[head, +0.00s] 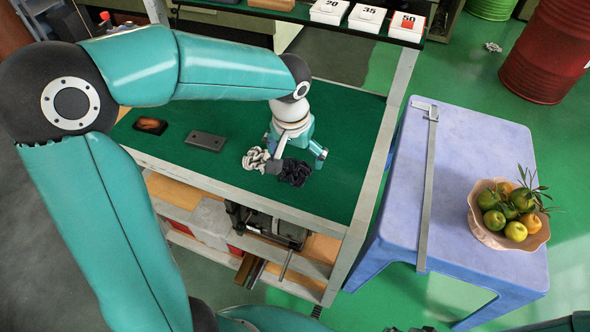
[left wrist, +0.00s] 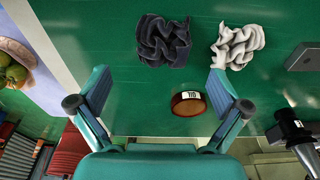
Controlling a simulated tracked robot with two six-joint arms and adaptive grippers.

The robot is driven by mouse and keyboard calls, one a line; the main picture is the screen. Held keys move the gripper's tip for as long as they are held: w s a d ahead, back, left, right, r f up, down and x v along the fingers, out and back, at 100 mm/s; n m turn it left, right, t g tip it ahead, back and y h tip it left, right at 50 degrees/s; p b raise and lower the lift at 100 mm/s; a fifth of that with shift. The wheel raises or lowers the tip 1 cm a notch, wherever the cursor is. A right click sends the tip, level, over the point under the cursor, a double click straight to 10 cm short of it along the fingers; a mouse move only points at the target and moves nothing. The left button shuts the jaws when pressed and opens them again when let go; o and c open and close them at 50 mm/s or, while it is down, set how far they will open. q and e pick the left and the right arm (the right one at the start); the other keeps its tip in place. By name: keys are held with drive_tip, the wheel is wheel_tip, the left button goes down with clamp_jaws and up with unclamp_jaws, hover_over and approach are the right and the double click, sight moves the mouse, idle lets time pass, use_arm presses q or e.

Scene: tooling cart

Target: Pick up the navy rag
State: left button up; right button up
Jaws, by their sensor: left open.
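The navy rag (head: 294,173) lies crumpled on the green cart top, near its front edge. It also shows in the left wrist view (left wrist: 163,40), beyond the fingertips and between their lines. A light grey rag (head: 255,160) lies just beside it; it is at the upper right in the left wrist view (left wrist: 237,45). My left gripper (head: 296,154) is open and empty, just behind the navy rag in the head view. Its spread fingers show in the left wrist view (left wrist: 160,85), with nothing between them touching. My right gripper does not show clearly.
A round amber item with a label (left wrist: 188,103) lies near the rags. A blue table (head: 470,135) with a fruit bowl (head: 482,232) and a caliper (head: 429,180) stands right.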

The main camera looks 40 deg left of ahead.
sight(295, 167)
use_arm(q)
wheel_tip(295, 167, down, 5)
drive_tip(key=shift+w+a+p, duration=0.1)
drive_tip(key=shift+a+p, duration=0.05)
drive_tip(key=shift+p, duration=0.15)
drive_tip(key=shift+c, duration=0.2)
drive_tip(key=c, duration=1.2)
drive_tip(key=shift+o, duration=0.2)
drive_tip(key=shift+r, duration=0.1)
wheel_tip(295, 167, up, 20)
drive_tip(key=shift+p, duration=0.35)
